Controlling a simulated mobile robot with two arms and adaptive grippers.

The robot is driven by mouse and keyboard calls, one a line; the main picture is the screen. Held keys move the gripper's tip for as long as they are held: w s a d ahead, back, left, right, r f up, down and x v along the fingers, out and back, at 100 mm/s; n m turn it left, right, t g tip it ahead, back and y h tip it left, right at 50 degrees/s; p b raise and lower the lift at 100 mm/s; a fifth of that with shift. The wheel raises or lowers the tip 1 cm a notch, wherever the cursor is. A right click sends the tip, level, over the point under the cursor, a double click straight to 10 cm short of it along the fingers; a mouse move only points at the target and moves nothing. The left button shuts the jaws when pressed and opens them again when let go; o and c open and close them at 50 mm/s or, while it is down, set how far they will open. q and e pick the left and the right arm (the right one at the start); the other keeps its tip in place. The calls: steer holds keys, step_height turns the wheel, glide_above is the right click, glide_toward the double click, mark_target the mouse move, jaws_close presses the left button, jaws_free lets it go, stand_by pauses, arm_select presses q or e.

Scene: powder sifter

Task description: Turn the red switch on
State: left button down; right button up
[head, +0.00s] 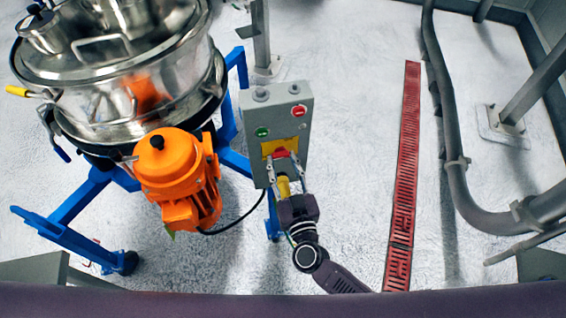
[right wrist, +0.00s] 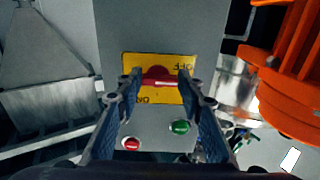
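The red switch (head: 281,153) is on a yellow plate (head: 270,148) on the front of a grey control box (head: 288,105). In the right wrist view the red switch (right wrist: 160,83) has its bar lying crosswise on the yellow plate (right wrist: 160,61). The plate's OFF and ON lettering appears upside down there. My right gripper (head: 285,163) is at the switch with its fingers apart, one at each end of the bar. I cannot tell whether the fingertips touch it. My left gripper is not in view.
A red button (head: 298,111) and a green button (head: 262,132) are on the box above the plate. Left of the box are an orange motor (head: 176,175) and a steel sifter (head: 130,85) on a blue frame (head: 75,210). Open floor with a red grate (head: 404,160) lies right.

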steer(key=c, duration=0.4)
steer(key=shift+m, duration=0.3)
steer(key=m+b, duration=0.1)
steer(key=m, duration=1.1)
steer(key=shift+a+r+m+b, duration=0.1)
steer(key=shift+r+m+b, duration=0.1)
steer(key=shift+m+b, duration=0.2)
steer(key=shift+r+m+b, duration=0.15)
steer(key=shift+m+b, duration=0.45)
steer(key=shift+m, duration=1.6)
